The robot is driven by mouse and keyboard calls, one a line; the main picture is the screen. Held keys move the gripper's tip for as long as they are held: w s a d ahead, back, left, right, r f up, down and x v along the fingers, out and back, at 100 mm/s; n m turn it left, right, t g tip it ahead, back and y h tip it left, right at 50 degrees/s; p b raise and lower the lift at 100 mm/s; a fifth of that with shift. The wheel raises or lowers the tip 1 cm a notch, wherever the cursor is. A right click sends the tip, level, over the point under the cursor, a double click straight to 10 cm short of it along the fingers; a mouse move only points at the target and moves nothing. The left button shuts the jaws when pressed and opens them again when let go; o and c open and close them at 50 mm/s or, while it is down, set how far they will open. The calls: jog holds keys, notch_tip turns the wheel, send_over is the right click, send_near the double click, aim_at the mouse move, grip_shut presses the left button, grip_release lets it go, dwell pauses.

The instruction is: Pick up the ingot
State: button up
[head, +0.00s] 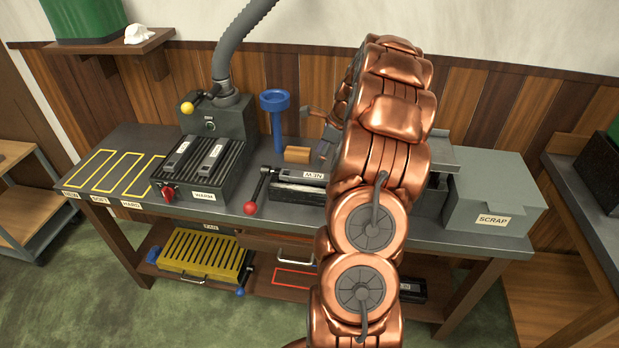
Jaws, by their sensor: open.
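No single thing is clearly marked as the ingot. Two dark bars with pale labels, (177,155) and (212,157), lie side by side on the black ribbed block marked WARM (190,180). A plain tan-orange block (297,154) lies on the bench behind the dark press bed. My gripper (325,150) is open, beside and right of the tan block, above the back of the bench. My large copper arm hides part of it and much of the bench's middle right. I see nothing held in it.
A blue post (276,120) stands behind. A grey SCRAP box (492,195) is at right. Yellow outlined slots (112,172) at left are empty.

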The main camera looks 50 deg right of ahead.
aim_at(310, 175)
jog(key=shift+d+f, duration=0.2)
jog(key=shift+d, duration=0.1)
jog(key=shift+f+m, duration=0.25)
jog(key=shift+m, duration=0.05)
jog(key=shift+a+p+x, duration=0.2)
jog(key=shift+p+x, duration=0.55)
jog(key=shift+x, duration=1.05)
jog(key=shift+a+p+x, duration=0.2)
jog(key=shift+p+x, duration=0.55)
jog(key=shift+x, duration=1)
jog(key=shift+s, duration=0.15)
grip_shut()
jog(key=shift+r, duration=0.1)
